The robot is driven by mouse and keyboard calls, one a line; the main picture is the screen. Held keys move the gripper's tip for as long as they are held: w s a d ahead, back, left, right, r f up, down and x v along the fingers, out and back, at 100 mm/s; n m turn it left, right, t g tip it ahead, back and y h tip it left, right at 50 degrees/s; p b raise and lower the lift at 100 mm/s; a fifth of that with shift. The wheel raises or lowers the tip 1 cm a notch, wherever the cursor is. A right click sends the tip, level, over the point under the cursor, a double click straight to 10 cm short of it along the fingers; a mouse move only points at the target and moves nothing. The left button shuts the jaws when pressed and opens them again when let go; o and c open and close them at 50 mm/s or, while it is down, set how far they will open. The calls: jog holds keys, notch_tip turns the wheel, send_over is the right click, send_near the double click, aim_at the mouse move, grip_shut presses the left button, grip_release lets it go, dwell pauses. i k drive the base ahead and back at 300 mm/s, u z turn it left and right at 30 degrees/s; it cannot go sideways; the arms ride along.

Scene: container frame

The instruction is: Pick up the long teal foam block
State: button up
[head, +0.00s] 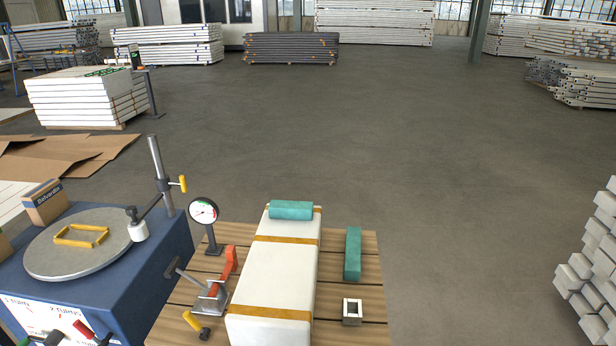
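Two teal blocks are in the head view. One teal block (353,255) lies on the wooden pallet to the right of a white wrapped package, its length running away from me; it looks the longer of the two. The other teal block (291,210) lies crosswise on top of the package's far end. Both have nothing on top of them. My gripper is not in view.
The white package (272,278) with orange straps fills the middle of the pallet (376,320). A square metal tube piece (352,311), a red-handled clamp (217,287) and a dial gauge (204,212) stand around it. A blue turntable machine (150,275) is at left. Open floor lies right.

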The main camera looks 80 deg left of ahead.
aim_at(352, 267)
jog(key=u, duration=1.75)
